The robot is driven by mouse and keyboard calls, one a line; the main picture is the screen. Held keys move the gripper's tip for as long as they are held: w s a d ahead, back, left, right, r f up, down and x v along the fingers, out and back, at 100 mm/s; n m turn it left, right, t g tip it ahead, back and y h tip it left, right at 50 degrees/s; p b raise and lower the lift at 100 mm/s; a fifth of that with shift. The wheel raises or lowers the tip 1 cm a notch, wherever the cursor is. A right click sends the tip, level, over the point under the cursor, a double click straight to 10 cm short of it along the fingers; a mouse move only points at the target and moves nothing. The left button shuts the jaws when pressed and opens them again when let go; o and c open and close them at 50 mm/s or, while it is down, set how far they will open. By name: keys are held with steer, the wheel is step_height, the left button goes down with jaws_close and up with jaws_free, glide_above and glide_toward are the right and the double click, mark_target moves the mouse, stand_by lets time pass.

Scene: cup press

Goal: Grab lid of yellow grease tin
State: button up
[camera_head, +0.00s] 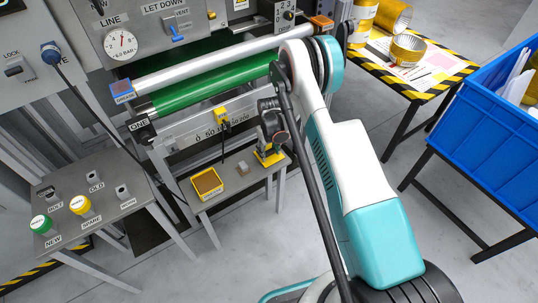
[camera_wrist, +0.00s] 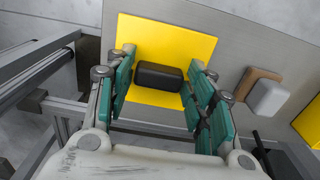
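The lid of the yellow grease tin is a flat yellow square with a black knob; in the wrist view the lid (camera_wrist: 177,43) fills the middle. It also shows as a yellow patch (camera_head: 268,158) at the right end of the small grey table in the head view. My gripper (camera_wrist: 162,62) is open, its green fingers on either side of the black knob (camera_wrist: 158,76). Small gaps show between knob and fingers. In the head view my gripper (camera_head: 270,147) is over the lid and partly hides it. The yellow tin (camera_head: 207,184) stands open at the table's left, brown inside.
A small grey and brown block (camera_head: 243,168) lies between tin and lid; it shows right of my fingers in the wrist view (camera_wrist: 266,92). The green roller (camera_head: 200,88) and machine front are behind the table. A button stand (camera_head: 115,210) is at left.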

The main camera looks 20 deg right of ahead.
steer(key=shift+f, duration=0.3)
steer(key=shift+c, duration=0.2)
